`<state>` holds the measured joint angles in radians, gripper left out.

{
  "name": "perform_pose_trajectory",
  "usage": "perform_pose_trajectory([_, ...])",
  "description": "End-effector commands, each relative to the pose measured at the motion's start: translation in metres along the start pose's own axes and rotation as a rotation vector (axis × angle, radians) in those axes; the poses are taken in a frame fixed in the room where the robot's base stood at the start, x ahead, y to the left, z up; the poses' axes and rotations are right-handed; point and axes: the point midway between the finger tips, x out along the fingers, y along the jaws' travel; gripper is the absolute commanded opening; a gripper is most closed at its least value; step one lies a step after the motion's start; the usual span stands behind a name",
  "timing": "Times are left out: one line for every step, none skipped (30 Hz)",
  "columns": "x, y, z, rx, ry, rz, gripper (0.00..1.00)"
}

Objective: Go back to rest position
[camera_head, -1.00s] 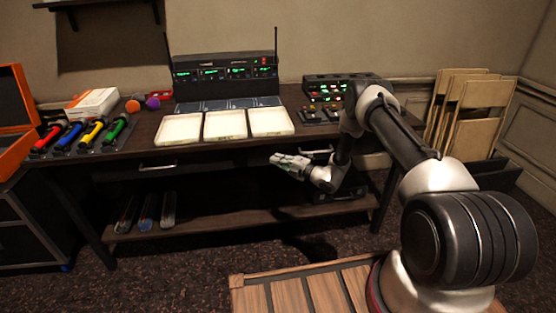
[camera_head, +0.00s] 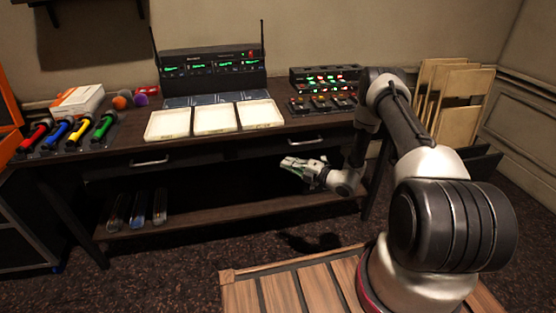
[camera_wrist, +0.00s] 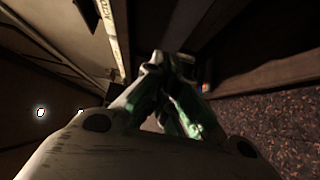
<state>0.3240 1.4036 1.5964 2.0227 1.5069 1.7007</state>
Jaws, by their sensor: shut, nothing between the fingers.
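My gripper (camera_head: 290,164) is in front of the desk (camera_head: 268,133), below the level of its top and over the dark lower space. It points left in the head view. Its fingers are shut and empty. In the wrist view my gripper (camera_wrist: 160,65) shows its fingertips together, with dark furniture edges and the speckled carpet beyond. My arm is bent, rising from the base at the right and folding down to the gripper.
Three white trays (camera_head: 214,131) lie on the desk before a radio receiver rack (camera_head: 212,68). Coloured microphones (camera_head: 78,131) lie at the left. A small mixer (camera_head: 322,80) stands at the right. A lower shelf (camera_head: 200,215) holds tubes (camera_head: 138,208).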

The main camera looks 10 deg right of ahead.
Motion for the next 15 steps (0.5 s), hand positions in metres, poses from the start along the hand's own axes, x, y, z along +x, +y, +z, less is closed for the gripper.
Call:
perform_pose_trajectory([-0.005,0.000,0.000,0.000,0.000,0.000,0.00])
perform_pose_trajectory([-0.007,0.000,0.000,-0.005,0.001,0.001,0.00])
perform_pose_trajectory([-0.009,0.000,0.000,-0.019,0.001,0.001,0.00])
perform_pose_trajectory([-0.009,0.000,0.000,-0.036,0.001,0.001,0.00])
perform_pose_trajectory([-0.010,-0.001,0.000,-0.062,0.001,-0.002,0.00])
perform_pose_trajectory([-0.011,-0.003,-0.001,-0.108,0.002,-0.011,0.00])
perform_pose_trajectory([-0.012,-0.005,-0.003,-0.150,0.013,-0.021,0.00])
perform_pose_trajectory([-0.013,-0.008,-0.008,-0.198,0.036,-0.031,0.00])
perform_pose_trajectory([-0.018,-0.015,-0.020,-0.265,0.080,-0.051,0.00])
perform_pose_trajectory([-0.024,-0.020,-0.032,-0.313,0.121,-0.064,0.00])
perform_pose_trajectory([-0.029,-0.025,-0.043,-0.354,0.161,-0.076,0.00])
perform_pose_trajectory([-0.038,-0.031,-0.059,-0.402,0.215,-0.087,0.00])
perform_pose_trajectory([-0.044,-0.035,-0.071,-0.436,0.255,-0.093,0.00])
perform_pose_trajectory([-0.051,-0.037,-0.082,-0.475,0.299,-0.096,0.00])
perform_pose_trajectory([-0.061,-0.035,-0.096,-0.539,0.366,-0.094,0.00])
